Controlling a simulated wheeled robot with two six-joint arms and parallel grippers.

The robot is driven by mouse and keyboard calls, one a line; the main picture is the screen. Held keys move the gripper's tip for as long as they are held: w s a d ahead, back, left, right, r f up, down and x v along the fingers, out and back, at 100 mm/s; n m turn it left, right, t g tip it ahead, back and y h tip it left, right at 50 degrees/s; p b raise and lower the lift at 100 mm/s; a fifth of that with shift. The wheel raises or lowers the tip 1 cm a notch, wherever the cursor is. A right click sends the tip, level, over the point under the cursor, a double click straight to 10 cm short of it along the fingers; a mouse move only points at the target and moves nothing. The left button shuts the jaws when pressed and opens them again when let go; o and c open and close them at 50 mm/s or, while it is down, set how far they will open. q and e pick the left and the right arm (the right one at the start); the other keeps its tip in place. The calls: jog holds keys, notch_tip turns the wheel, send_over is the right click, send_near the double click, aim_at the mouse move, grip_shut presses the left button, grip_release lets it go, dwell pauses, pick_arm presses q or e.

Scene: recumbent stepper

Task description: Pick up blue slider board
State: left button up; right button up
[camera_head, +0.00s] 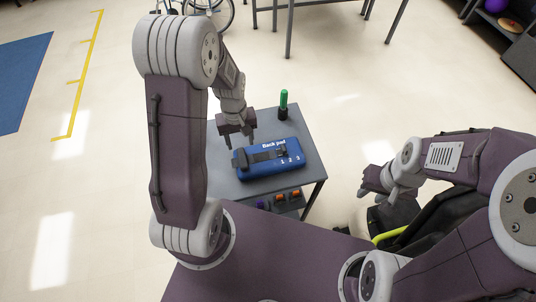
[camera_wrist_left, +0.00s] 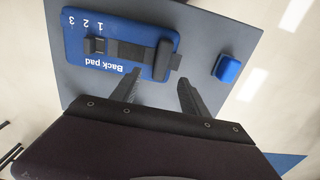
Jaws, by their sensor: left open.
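The blue slider board (camera_head: 262,171) lies flat on a grey table, marked "Back pad" and 1 2 3, with a dark strap-like track and a dark slider. It also shows in the left wrist view (camera_wrist_left: 75,48), upside down. My left gripper (camera_head: 240,141) is open and empty above the table, by the board's far left side. In the left wrist view its two fingers (camera_wrist_left: 158,80) point toward the table beside the board, near its dark handle end, with nothing between them. My right gripper (camera_head: 375,192) hangs to the right of the table, away from the board; its jaws are unclear.
A green-handled object (camera_head: 283,100) stands at the table's far edge. A blue block (camera_wrist_left: 228,68) lies on the grey table (camera_wrist_left: 205,35) beside the board. Black equipment (camera_head: 398,217) stands at right.

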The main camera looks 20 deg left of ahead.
aim_at(242, 157)
pick_arm(q)
notch_tip(242, 157, down, 3)
jog(key=shift+r, duration=0.1)
jog(key=shift+s+f, duration=0.25)
jog(key=shift+f, duration=0.5)
notch_tip(242, 157, down, 5)
jog(key=shift+r+p, duration=0.2)
jog(key=shift+p, duration=0.2)
grip_shut()
jog(key=shift+r, duration=0.1)
dwell(0.4)
